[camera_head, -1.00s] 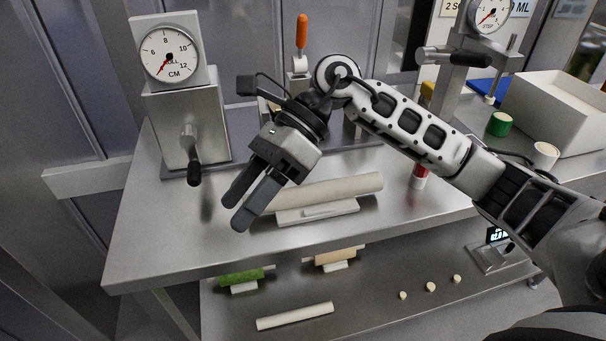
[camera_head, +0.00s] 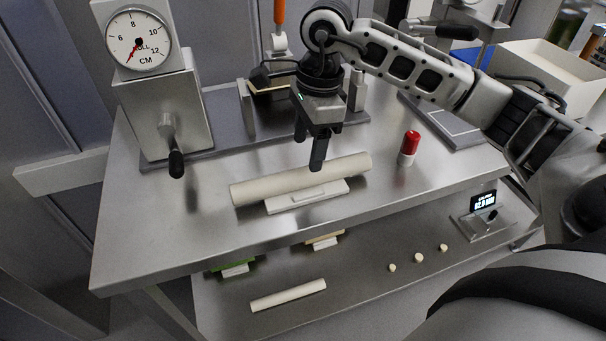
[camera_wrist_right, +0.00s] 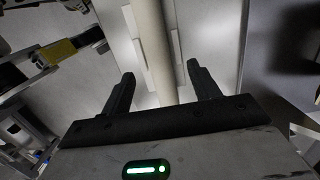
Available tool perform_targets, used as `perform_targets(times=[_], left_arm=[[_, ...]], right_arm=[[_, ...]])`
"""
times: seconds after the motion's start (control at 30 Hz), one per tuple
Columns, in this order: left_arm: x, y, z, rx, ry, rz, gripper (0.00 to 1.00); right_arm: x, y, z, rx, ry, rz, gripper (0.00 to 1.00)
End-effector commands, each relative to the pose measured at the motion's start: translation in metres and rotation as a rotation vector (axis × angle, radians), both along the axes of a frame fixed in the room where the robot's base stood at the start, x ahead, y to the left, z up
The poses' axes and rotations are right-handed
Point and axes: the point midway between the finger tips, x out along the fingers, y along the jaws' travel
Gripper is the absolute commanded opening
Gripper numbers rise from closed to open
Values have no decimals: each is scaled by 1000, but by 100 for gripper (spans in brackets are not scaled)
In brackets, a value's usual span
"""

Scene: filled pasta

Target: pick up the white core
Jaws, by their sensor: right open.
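A long cream-white roll (camera_head: 340,168) lies across a low white cradle (camera_head: 285,203) on the steel table. A thinner white cylinder (camera_head: 288,295) lies on the lower shelf; I cannot tell for sure which of the two is the white core. My right gripper (camera_head: 310,150) is open and empty, pointing down just above and behind the table roll. In the right wrist view the roll (camera_wrist_right: 152,50) runs lengthwise beyond the gap between the open fingers (camera_wrist_right: 160,88), and no contact shows. My left gripper is not in view.
A dial machine (camera_head: 165,110) with a crank stands at the left. A red-capped shaker (camera_head: 409,148) stands to the right. The lower shelf holds green (camera_head: 232,263) and tan (camera_head: 324,238) rolls, small cream pieces (camera_head: 418,258) and a display gauge (camera_head: 485,215). The table front is clear.

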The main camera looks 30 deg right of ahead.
Motion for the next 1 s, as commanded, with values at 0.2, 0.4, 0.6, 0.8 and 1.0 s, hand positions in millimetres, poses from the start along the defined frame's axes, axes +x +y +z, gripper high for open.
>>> perform_targets(times=[0.2, 0.4, 0.6, 0.8, 1.0], left_arm=[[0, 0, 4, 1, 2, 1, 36], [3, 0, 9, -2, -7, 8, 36], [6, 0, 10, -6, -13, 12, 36], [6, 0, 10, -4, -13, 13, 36], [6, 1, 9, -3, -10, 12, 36]], right_arm=[[-2, 4, -17, 1, 5, 2, 61], [-2, 9, -47, 2, 5, 1, 61], [-1, 10, -56, 1, 1, 0, 61], [-1, 10, -55, 1, 0, 0, 44], [-1, 10, -55, 2, -1, 0, 7]])
